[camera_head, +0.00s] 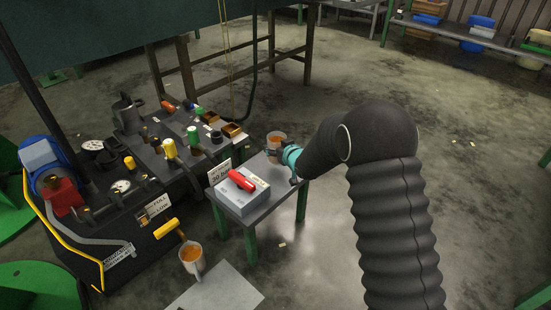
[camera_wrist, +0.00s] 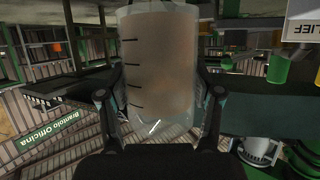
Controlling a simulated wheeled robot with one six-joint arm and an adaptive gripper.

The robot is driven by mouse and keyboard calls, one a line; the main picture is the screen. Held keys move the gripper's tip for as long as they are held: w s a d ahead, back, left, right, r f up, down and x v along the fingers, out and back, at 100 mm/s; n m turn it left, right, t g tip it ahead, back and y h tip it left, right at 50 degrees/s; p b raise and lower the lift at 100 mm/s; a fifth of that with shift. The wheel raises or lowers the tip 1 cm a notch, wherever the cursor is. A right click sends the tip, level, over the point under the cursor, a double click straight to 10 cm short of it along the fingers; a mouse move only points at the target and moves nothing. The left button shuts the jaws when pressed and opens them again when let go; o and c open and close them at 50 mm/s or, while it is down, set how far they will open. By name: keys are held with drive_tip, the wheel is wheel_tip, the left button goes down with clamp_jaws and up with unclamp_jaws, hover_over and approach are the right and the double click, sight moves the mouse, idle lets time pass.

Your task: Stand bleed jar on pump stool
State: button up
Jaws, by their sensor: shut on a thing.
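The bleed jar (camera_head: 276,140) is a clear cup with amber liquid and dark graduation marks. It fills the upper middle of the wrist view (camera_wrist: 160,55). My gripper (camera_head: 290,157) is shut on it, with one finger on each side in the wrist view (camera_wrist: 160,105). The pump stool (camera_head: 284,176) is a small grey-topped table with green legs. The jar appears at the stool's far corner in the head view; I cannot tell whether its base touches the top. My gripper partly hides the jar's right side.
A grey box with a red handle (camera_head: 241,181) and a sign (camera_head: 219,171) occupy the stool's left part. The pump unit (camera_head: 120,215) stands left, with gauges and valves. The floor to the right is clear.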

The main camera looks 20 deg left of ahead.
drive_tip(key=shift+a+f, duration=0.25)
drive_tip(key=shift+f, duration=1.9)
drive_tip(key=shift+f+b, duration=0.2)
drive_tip(key=shift+b, duration=0.3)
drive_tip(key=o, duration=1.2)
drive_tip(key=shift+s, duration=0.1)
drive_tip(key=shift+o, duration=0.2)
drive_tip(key=shift+r, duration=0.1)
drive_tip(key=shift+r, duration=0.15)
drive_tip(key=p+v, duration=0.1)
drive_tip(key=v, duration=1.1)
